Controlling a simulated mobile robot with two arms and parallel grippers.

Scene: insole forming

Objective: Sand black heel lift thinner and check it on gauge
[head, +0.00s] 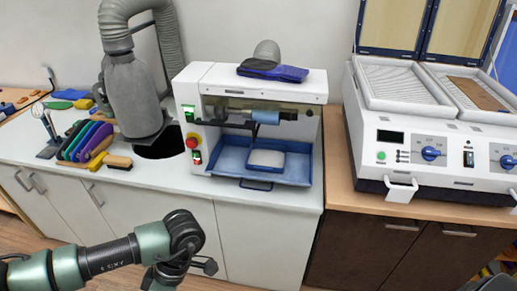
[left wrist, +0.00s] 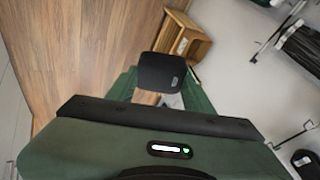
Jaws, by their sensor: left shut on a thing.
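The black heel lift (left wrist: 160,70) shows in the left wrist view as a small dark rounded pad. My left gripper (left wrist: 163,92) is shut on it, with a green finger on each side. In the head view, my left arm comes in low at the left, in front of the white cabinets, and its gripper end is too unclear to make out the lift. The white sanding machine (head: 215,78) stands on the counter with a blue roller (head: 265,117) and a blue tray (head: 228,160) below. My right gripper is not in view.
A grey extraction hose (head: 132,85) stands left of the sander. Several coloured pads (head: 82,140) and a brush (head: 118,162) lie at the left. A blue insole (head: 285,73) lies on the sander. A white heated press (head: 440,155) stands right. A wooden box (left wrist: 185,38) sits on the floor.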

